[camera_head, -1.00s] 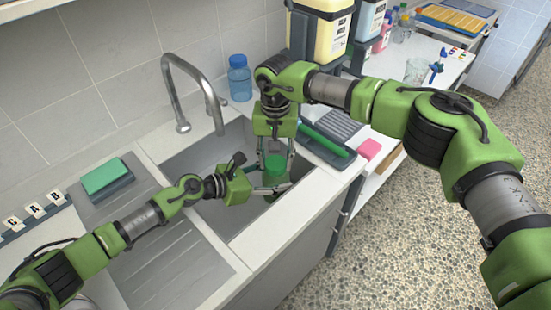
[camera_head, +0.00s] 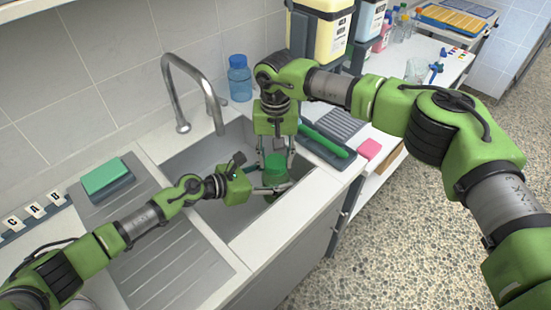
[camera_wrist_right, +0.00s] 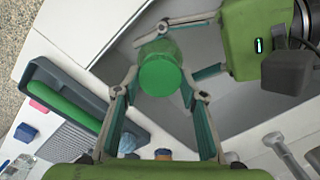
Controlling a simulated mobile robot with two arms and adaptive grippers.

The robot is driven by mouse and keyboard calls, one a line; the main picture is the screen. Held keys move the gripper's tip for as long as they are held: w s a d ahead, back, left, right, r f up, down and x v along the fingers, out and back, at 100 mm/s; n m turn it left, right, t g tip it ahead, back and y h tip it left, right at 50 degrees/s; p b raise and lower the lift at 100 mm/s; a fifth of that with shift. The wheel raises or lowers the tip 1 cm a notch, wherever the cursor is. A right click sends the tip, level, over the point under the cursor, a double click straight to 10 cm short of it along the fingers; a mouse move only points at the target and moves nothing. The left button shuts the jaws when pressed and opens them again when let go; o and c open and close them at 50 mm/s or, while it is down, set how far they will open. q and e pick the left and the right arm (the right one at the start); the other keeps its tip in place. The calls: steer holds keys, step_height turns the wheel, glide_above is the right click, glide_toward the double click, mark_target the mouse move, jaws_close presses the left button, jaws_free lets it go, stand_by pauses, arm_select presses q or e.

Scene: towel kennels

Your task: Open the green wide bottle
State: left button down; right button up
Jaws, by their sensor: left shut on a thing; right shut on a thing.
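The green wide bottle (camera_head: 275,178) is held over the sink, small and partly hidden by the grippers. The wrist view shows its round green lid (camera_wrist_right: 160,76) face-on, with the translucent green body (camera_wrist_right: 158,48) behind it. My left gripper (camera_head: 267,189) comes from the left and is shut around the bottle's body; it also shows in the wrist view (camera_wrist_right: 172,42). My right gripper (camera_head: 276,160) points down from above, its fingers (camera_wrist_right: 160,88) shut on the lid from both sides. I cannot tell whether the lid has come loose from the body.
The sink (camera_head: 190,160) lies below both grippers, with a grey tap (camera_head: 193,90) behind. A blue bottle (camera_head: 240,80) stands behind the sink. A tray with a green bar (camera_head: 325,140) and a pink block (camera_head: 369,148) are at right. A green sponge (camera_head: 105,176) sits at left.

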mark_target(276, 161)
arm_select(q)
steer(key=shift+f, duration=0.1)
arm_select(e)
steer(key=shift+r, duration=0.8)
steer(key=shift+r, duration=2)
arm_select(q)
steer(key=c, duration=0.8)
jaws_free()
steer(key=shift+a, duration=0.1)
